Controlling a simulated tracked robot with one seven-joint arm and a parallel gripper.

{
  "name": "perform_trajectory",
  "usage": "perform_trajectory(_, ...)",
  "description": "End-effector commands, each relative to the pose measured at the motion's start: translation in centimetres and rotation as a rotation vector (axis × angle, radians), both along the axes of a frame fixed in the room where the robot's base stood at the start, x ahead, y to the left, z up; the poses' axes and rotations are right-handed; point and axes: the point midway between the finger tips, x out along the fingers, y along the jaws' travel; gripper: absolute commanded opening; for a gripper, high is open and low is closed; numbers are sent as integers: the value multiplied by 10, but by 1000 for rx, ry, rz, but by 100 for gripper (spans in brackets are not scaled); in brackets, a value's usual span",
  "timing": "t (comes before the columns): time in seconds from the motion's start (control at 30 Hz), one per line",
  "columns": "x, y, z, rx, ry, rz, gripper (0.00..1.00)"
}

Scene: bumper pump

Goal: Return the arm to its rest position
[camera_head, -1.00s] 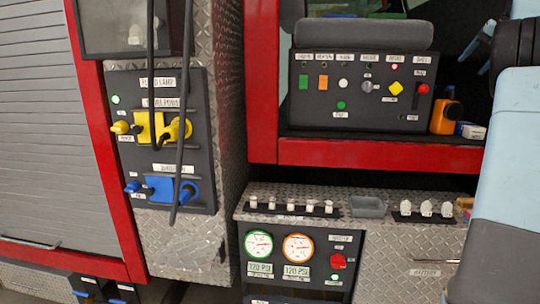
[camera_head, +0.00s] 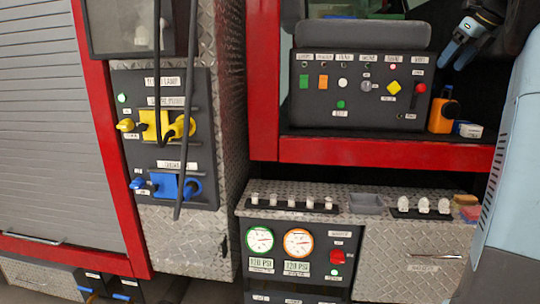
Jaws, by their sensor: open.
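My gripper (camera_head: 462,47) is at the upper right, above and to the right of the black control box. Its blue and dark fingers point down and to the left, apart from each other, with nothing seen between them. A pale blue link of my arm (camera_head: 512,185) fills the right edge and hides what lies behind it. The control box (camera_head: 345,118) has a row of coloured buttons, a yellow diamond knob (camera_head: 393,88) and a red-topped switch (camera_head: 420,88) at its right end. The gripper appears apart from the box.
An orange and black object (camera_head: 443,115) stands right of the box on the red-edged shelf (camera_head: 385,152). Below are a metal ledge with white levers (camera_head: 423,205) and a gauge panel (camera_head: 298,250). Left are yellow and blue plugs (camera_head: 167,187) with hanging black cables.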

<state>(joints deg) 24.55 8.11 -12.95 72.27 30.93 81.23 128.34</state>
Motion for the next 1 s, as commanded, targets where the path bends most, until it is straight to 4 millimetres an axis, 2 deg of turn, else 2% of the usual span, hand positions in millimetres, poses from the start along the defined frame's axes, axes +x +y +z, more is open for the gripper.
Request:
perform_trajectory(0.03,-11,19,-2,-54,-16,84,64)
perform_trajectory(0.1,-25,40,-8,-136,-36,207,64)
perform_trajectory(0.27,-59,88,-28,-326,-80,498,64)
perform_trajectory(0.47,-108,143,-60,-568,-132,883,64)
perform_trajectory(0.7,-173,200,-111,-864,-194,1367,64)
perform_trajectory(1.0,-259,250,-191,-1233,-260,2005,64)
